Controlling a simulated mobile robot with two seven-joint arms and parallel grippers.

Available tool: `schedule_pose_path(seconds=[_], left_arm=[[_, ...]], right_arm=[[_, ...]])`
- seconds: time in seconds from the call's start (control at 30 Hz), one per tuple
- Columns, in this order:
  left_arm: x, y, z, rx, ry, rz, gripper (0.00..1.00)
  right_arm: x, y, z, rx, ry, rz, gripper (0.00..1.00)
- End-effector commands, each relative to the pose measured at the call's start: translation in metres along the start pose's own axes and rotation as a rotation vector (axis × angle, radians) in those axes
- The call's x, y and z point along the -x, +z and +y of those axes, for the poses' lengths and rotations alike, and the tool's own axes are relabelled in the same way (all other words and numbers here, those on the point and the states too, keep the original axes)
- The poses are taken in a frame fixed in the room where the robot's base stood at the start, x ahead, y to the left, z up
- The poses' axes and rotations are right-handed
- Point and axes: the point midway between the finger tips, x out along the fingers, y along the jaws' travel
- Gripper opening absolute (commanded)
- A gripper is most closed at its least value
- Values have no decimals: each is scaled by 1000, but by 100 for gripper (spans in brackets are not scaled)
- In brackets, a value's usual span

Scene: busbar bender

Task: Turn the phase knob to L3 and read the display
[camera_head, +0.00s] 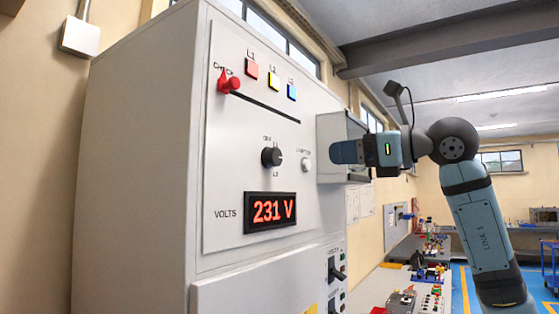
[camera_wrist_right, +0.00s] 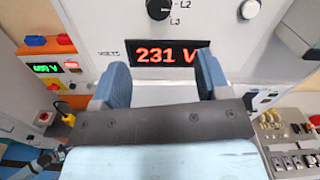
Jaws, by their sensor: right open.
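The black phase knob (camera_head: 271,157) is on the grey cabinet's front panel, above the display. In the right wrist view the knob (camera_wrist_right: 158,8) is at the top edge, partly cut off, with L2 to its right and L3 below right. I cannot tell for certain where its pointer stands. The display (camera_head: 269,211) reads 231 V in red; it also shows between my fingers in the wrist view (camera_wrist_right: 164,53). My right gripper (camera_head: 335,152) is open and empty, in front of the panel and apart from the knob.
A red lever (camera_head: 228,84) sits by a dark slot at the panel's upper left. A white round button (camera_head: 306,164) is right of the knob. A bench (camera_head: 385,285) with several devices stands to the right.

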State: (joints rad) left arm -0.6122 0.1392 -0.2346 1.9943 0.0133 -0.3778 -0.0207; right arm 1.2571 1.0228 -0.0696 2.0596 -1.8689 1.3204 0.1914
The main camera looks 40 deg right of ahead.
Motion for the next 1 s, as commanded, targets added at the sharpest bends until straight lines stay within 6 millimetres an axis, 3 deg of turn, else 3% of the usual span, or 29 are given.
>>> schedule_pose_path(seconds=[0.17,0.6,0.8,1.0], left_arm=[[6,-6,1,0,0,-4,43],[22,-28,-8,-4,-19,2,43],[26,-31,-6,-1,-20,-1,43],[26,-30,-6,1,-20,-3,43]], right_arm=[[-24,2,0,-2,5,2,69],[-113,2,1,-3,6,2,69],[-133,0,1,-3,5,2,69],[-137,-1,1,-1,4,1,69]])
